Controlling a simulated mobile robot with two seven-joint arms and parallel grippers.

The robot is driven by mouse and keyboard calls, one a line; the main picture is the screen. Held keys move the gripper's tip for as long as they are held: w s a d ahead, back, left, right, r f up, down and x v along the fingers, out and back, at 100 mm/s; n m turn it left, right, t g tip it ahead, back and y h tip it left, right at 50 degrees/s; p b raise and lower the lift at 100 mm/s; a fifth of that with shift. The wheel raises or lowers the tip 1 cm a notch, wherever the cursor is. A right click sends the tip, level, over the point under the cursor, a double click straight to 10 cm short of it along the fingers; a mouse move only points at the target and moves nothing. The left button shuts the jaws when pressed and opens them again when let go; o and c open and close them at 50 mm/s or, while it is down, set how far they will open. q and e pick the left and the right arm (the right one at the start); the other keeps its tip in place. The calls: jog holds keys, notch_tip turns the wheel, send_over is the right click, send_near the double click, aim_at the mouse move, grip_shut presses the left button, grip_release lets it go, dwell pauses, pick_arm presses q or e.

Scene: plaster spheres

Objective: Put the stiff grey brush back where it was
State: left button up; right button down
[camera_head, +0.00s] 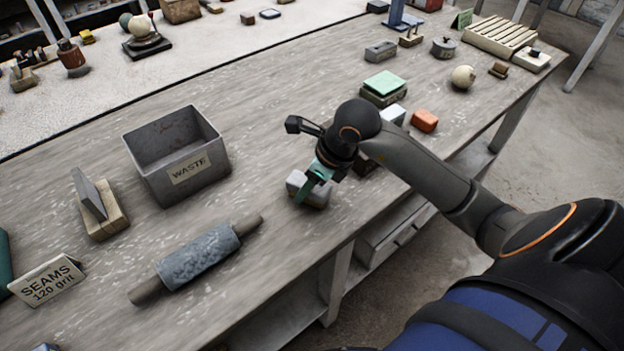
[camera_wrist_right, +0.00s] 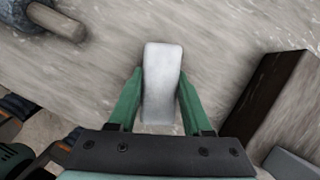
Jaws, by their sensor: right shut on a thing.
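My right gripper (camera_head: 312,186) has its green fingers on either side of a pale grey block-like thing (camera_head: 295,183) low over the wooden workbench, near its front edge. The wrist view shows the thing (camera_wrist_right: 161,75) as a smooth, pale, narrow block between the fingertips (camera_wrist_right: 160,100). It may be the stiff grey brush, but no bristles show. I cannot tell whether it touches the bench. My left gripper is not in view.
A grey waste bin (camera_head: 150,155) stands to the left, with a roller-like thing (camera_head: 197,258) in front of it. A dark block (camera_wrist_right: 265,100) is close to the right of the held thing. An orange block (camera_head: 424,120) lies farther right. Bench between bin and gripper is clear.

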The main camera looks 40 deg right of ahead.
jog(key=shift+a+f, duration=0.1)
jog(key=shift+f, duration=0.15)
jog(key=shift+c, duration=1.7)
grip_release()
jog(key=shift+r, duration=0.45)
jog(key=v, duration=1.1)
jog(key=shift+s+r+p, duration=0.2)
jog(key=shift+s+p, duration=0.05)
jog(key=shift+p, duration=0.15)
